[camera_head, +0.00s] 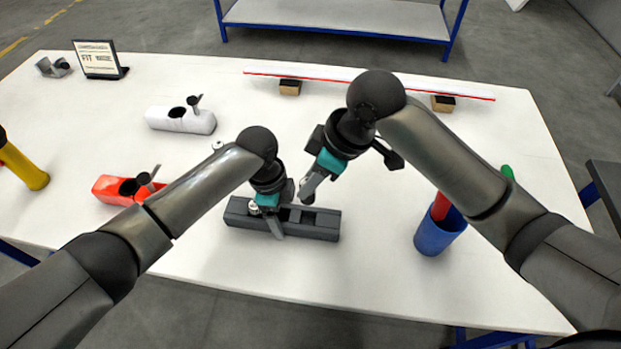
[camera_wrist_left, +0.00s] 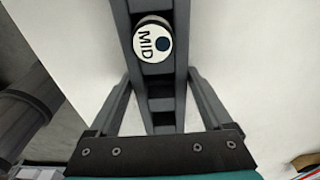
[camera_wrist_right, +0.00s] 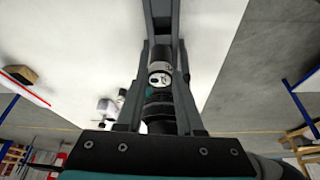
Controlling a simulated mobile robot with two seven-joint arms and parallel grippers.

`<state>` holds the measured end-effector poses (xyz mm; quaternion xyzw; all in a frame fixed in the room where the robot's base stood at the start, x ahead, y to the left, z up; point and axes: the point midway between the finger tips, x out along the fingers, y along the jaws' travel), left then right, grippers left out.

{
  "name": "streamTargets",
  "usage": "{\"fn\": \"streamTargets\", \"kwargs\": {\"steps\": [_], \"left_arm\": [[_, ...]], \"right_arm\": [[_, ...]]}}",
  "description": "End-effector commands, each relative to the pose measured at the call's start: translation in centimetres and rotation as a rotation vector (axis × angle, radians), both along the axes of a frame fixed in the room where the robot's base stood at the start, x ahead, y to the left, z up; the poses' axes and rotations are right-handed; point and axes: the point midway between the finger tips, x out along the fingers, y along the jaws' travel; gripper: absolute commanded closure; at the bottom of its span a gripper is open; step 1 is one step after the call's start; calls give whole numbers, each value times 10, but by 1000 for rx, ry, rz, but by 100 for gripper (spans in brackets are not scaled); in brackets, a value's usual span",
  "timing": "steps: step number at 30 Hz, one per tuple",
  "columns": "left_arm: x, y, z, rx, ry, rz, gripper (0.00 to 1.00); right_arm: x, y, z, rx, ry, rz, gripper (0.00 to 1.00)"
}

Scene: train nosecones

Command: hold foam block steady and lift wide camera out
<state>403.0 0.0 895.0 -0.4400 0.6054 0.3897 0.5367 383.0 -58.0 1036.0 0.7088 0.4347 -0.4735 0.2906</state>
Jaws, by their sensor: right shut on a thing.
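The dark grey foam block (camera_head: 325,226) lies on the white table. My left gripper (camera_head: 274,222) straddles it, its fingers against the block's two sides; it also shows in the left wrist view (camera_wrist_left: 160,80). A round camera marked MID (camera_wrist_left: 153,39) sits in a pocket of the block. My right gripper (camera_head: 312,190) is above the block's right part. In the right wrist view its fingers are closed on a dark cylindrical camera (camera_wrist_right: 160,62) with a pale, unreadable end label. The camera is clear of the block and mostly hidden in the head view.
Red (camera_head: 118,190) and white (camera_head: 180,120) nosecones stand left and behind. A blue cup (camera_head: 438,233) holding red and green items is at right. A yellow cylinder (camera_head: 25,167) is at far left. A long white, red-edged strip (camera_head: 370,83) spans the back.

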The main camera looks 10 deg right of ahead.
Motion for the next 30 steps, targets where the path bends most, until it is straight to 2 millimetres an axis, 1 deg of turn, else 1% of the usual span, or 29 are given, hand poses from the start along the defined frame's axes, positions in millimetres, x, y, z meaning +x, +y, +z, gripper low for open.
{"fn": "streamTargets", "kwargs": {"steps": [1, 3, 4, 11, 14, 17, 19, 24, 27, 30], "left_arm": [[0, 0, 0, 0, 0, 0, 10], [0, 0, 0, 0, 0, 0, 2], [0, 0, 0, 0, 0, 0, 0], [0, 0, 1, 0, 0, 0, 0], [1, 1, 6, 0, -1, 0, 0], [2, 2, 17, -2, -3, 0, 0], [2, 4, 29, -1, -5, 0, 0], [4, 8, 67, -1, -6, -1, 0], [4, 10, 87, -2, -5, 0, 0], [4, 12, 103, -1, -3, -1, 0]], "right_arm": [[0, 0, 0, 1, 0, 0, 100], [0, 0, 0, 1, 0, 0, 100], [0, 0, 0, 1, 0, 0, 100], [0, 0, 0, 1, 0, 0, 100], [0, 0, 0, 1, 0, 0, 100], [0, 0, 0, 1, 0, 0, 100], [0, 0, 0, 1, 0, 0, 100], [0, 0, 0, 1, 0, 0, 100], [0, 0, 0, 1, 0, 0, 100], [0, 0, 0, 1, 0, 0, 100]]}}
